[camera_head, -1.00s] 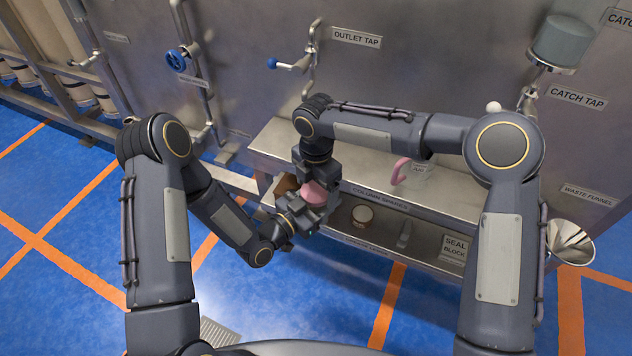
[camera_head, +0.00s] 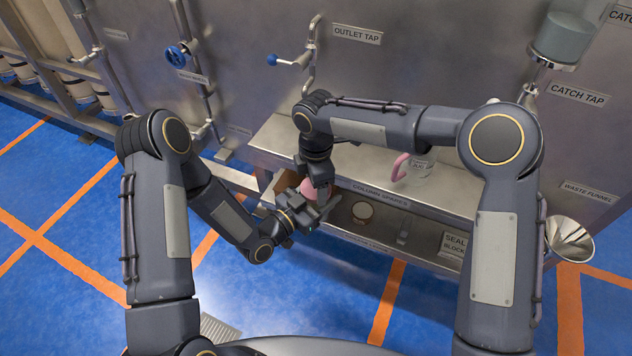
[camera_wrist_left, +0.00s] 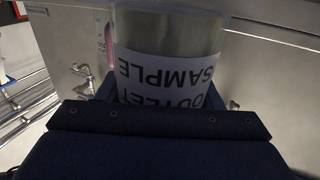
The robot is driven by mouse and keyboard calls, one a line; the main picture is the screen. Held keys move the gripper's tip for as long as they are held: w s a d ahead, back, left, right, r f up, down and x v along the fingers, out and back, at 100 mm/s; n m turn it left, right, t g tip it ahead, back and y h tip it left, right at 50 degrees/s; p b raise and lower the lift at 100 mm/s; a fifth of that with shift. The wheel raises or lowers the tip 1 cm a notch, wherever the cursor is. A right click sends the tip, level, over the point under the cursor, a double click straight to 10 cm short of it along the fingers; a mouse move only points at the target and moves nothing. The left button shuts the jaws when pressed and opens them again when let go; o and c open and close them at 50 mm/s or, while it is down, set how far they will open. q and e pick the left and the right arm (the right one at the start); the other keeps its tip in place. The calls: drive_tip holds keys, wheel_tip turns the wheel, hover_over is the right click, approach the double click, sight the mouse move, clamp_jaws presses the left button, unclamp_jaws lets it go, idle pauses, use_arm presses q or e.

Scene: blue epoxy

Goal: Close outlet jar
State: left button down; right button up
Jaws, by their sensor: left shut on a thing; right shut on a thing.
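The outlet sample jar shows in the left wrist view (camera_wrist_left: 165,60) as a clear cylinder with a white label reading OUTLET SAMPLE upside down. My left gripper (camera_head: 308,206) is shut on this jar, in front of the bench. The jar's body is mostly hidden by the grippers in the head view. A pink round lid (camera_head: 308,187) shows between the two grippers. My right gripper (camera_head: 318,190) comes down from above and is shut at the lid. Whether the lid is seated on the jar cannot be told.
A jug with a pink handle (camera_head: 401,167) stands on the steel bench (camera_head: 450,190). A small round container (camera_head: 362,211) and a seal block label (camera_head: 455,244) are on the lower shelf. The outlet tap (camera_head: 290,62) is behind; a funnel (camera_head: 569,238) is at right.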

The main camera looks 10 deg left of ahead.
drive_tip(key=o, duration=1.1)
drive_tip(key=shift+r, duration=2.25)
drive_tip(key=shift+c, duration=0.4)
wheel_tip(320, 180, up, 4)
drive_tip(key=n, duration=0.5)
drive_tip(key=shift+f, duration=0.25)
